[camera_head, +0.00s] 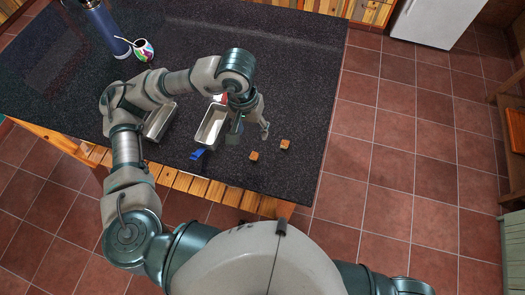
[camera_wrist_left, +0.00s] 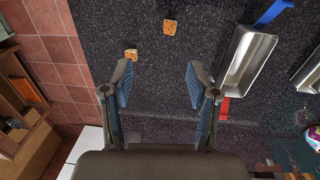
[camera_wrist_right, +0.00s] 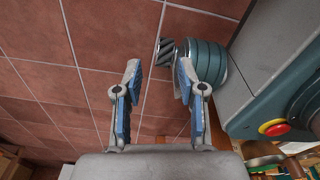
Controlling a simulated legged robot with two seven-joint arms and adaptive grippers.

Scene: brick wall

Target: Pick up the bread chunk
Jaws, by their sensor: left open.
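Two small orange-brown bread chunks lie on the dark speckled counter (camera_head: 290,60). One chunk (camera_head: 254,156) is nearer the counter's front edge; the other chunk (camera_head: 285,144) is to its right. In the left wrist view, one chunk (camera_wrist_left: 131,55) is close to the left fingertip in the picture, and the other (camera_wrist_left: 170,27) is farther up. My left gripper (camera_wrist_left: 160,72) is open and empty above the counter; the counter shows between its fingers. My right gripper (camera_wrist_right: 158,68) is open and empty, with floor tiles between and beyond its fingers.
A metal tray (camera_wrist_left: 243,62) stands beside my left gripper, with a blue strip (camera_head: 197,154) at its near end. A second tray (camera_head: 160,121) is farther left. A blue bottle (camera_head: 105,26) and patterned cup (camera_head: 143,49) stand at the back left. The right counter is clear.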

